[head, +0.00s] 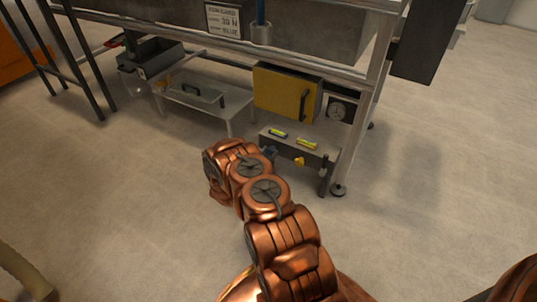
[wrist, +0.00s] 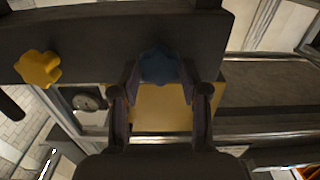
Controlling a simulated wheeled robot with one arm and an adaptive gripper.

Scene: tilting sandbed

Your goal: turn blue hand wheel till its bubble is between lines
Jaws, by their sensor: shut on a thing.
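The blue hand wheel (wrist: 158,66) sits on the dark face of the level box, between the two fingers of my gripper (wrist: 160,82) in the wrist view. The fingers are closed on its sides. In the head view the blue wheel (head: 269,152) shows only as a small patch beside my arm, on the front of the grey level box (head: 322,156). Two yellow-green bubble vials lie on the box top: a left vial (head: 278,132) and a right vial (head: 306,143). Their bubbles and lines are too small to read.
A yellow hand wheel (wrist: 38,68) is on the same face, apart from my gripper. Under the sandbed frame are a yellow panel (head: 275,92), a dial gauge (head: 340,110) and a grey bench (head: 205,97). A frame leg (head: 361,140) stands right of the box. A placard (head: 223,20) hangs above.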

